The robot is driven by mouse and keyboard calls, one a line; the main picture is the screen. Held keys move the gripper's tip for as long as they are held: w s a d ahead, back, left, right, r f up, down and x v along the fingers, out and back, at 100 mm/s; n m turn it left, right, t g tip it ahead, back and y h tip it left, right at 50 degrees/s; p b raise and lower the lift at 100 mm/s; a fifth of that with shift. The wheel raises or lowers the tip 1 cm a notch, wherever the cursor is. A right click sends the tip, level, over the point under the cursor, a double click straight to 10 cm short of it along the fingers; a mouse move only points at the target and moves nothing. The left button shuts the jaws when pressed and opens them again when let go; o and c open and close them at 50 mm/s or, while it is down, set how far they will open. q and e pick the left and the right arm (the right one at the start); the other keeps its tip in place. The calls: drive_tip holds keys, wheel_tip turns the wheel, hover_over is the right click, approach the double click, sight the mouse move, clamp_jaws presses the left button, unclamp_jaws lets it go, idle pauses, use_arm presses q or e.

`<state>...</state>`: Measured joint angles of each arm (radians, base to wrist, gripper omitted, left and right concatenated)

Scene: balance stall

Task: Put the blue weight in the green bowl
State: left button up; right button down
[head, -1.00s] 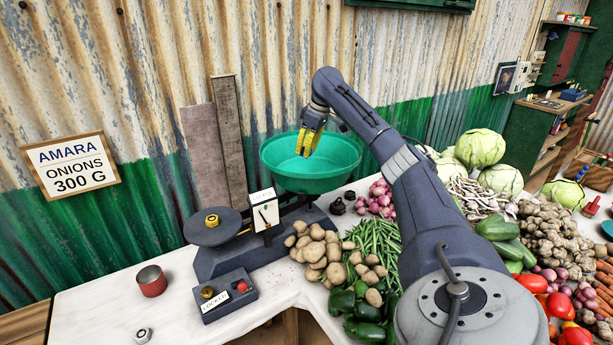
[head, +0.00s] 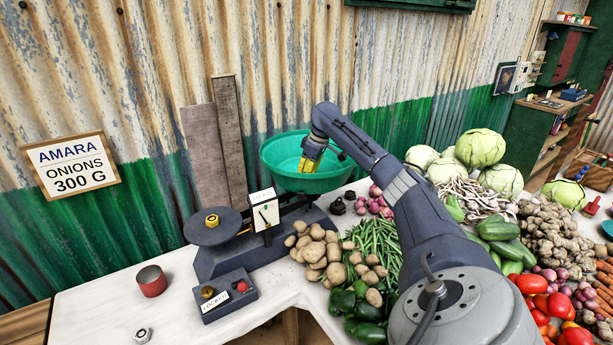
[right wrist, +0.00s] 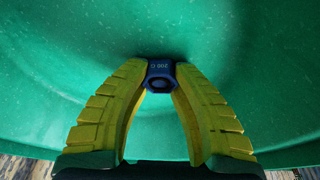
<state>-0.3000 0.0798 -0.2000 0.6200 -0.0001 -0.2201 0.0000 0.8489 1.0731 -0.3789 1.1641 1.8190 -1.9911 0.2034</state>
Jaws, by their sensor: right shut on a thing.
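The green bowl (head: 284,150) sits on the right side of the balance scale. My right gripper (right wrist: 160,85) has yellow fingers and is shut on the blue weight (right wrist: 160,75), marked 200 G. In the right wrist view the weight is between the fingertips, with the green bowl's inner surface (right wrist: 60,60) all around it. In the head view my right gripper (head: 308,165) reaches down inside the bowl, and the weight is hidden there. I cannot tell whether the weight touches the bowl's floor. My left gripper is not in view.
The scale's left pan (head: 214,232) holds a brass weight (head: 211,220). A locked control box (head: 226,296), a red tin (head: 151,281) and a silver weight (head: 143,335) are on the white counter. Potatoes (head: 318,255) and other vegetables crowd the right.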

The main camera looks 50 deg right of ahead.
drive_tip(key=shift+f, duration=0.15)
drive_tip(key=c, duration=1.1)
unclamp_jaws()
drive_tip(key=shift+c, duration=0.2)
drive_tip(key=v, duration=1.2)
